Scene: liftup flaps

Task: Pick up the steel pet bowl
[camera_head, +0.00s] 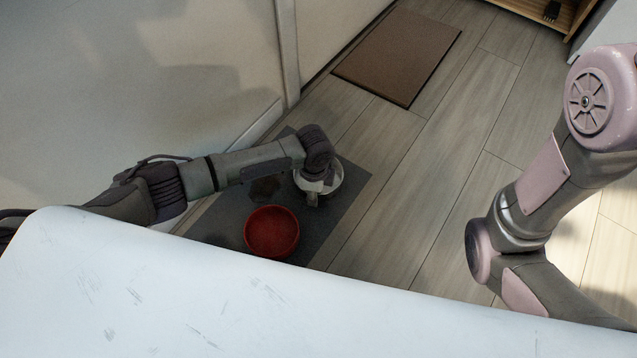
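The steel pet bowl (336,184) sits on the dark grey mat (350,206), near its right edge. Only part of its shiny rim shows, because my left wrist and gripper cover much of it. My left arm reaches in from the left, and its gripper (312,199) points down at the bowl. The fingers are small and dark in this view; I cannot tell whether they are open or shut, or whether they touch the bowl. My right arm stands at the right side, with its gripper out of view.
A red bowl (271,232) stands on the mat, below and left of the steel bowl. A white wall (200,60) runs along the left. A brown doormat (398,55) lies farther back. The plank floor (430,170) right of the mat is clear.

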